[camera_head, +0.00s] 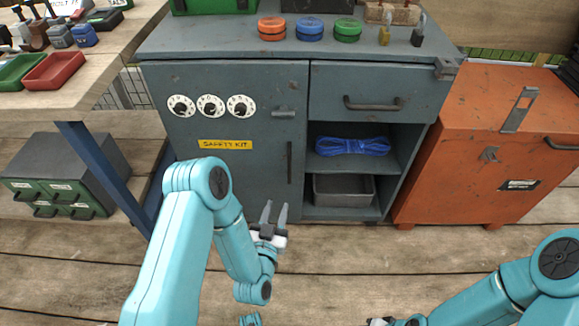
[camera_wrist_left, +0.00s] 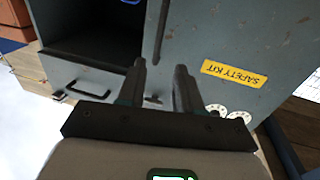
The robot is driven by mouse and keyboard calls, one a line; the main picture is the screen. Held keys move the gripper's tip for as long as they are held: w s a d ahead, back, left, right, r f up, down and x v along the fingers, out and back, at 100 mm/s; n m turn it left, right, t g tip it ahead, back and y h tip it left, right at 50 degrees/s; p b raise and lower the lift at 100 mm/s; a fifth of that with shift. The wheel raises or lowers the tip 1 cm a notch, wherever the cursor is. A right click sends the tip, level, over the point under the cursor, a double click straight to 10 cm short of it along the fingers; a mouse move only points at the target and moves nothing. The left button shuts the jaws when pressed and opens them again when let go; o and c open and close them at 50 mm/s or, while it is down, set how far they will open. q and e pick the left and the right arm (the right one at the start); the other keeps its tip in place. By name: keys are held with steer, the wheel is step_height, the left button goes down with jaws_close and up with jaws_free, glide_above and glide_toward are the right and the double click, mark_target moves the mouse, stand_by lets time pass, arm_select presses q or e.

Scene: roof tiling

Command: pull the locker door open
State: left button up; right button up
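The locker door (camera_head: 236,180) is a grey-blue panel on the left side of the cabinet. It looks closed, and carries three white dials (camera_head: 210,106), a yellow "SAFETY KIT" label (camera_head: 225,143), a small latch (camera_head: 284,113) and a dark vertical handle (camera_head: 289,162). My left gripper (camera_head: 273,208) is below the handle in the head view, fingers apart and empty. The left wrist view shows its open fingers (camera_wrist_left: 159,66) pointing at the door's handle edge, with the label (camera_wrist_left: 233,74) to the right. Only a bit of my right gripper (camera_head: 380,321) shows at the bottom edge.
Right of the door are a drawer (camera_head: 378,92) and open shelves with blue rope (camera_head: 352,146) and a grey bin (camera_head: 343,188). An orange chest (camera_head: 490,150) stands at right. A workbench leg (camera_head: 105,175) and green drawer box (camera_head: 65,180) are at left. The plank floor in front is clear.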

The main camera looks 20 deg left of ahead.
mark_target(289, 170)
arm_select(q)
steer(key=w, duration=0.9)
steer(key=w+a, duration=0.1)
steer(key=w, duration=0.4)
steer(key=shift+w+a, duration=0.1)
steer(key=shift+w, duration=0.55)
arm_select(e)
steer(key=shift+s+a+r, duration=0.2)
steer(key=shift+a+r, duration=0.1)
steer(key=shift+r, duration=0.4)
arm_select(q)
steer(key=shift+c, duration=0.4)
jaws_close()
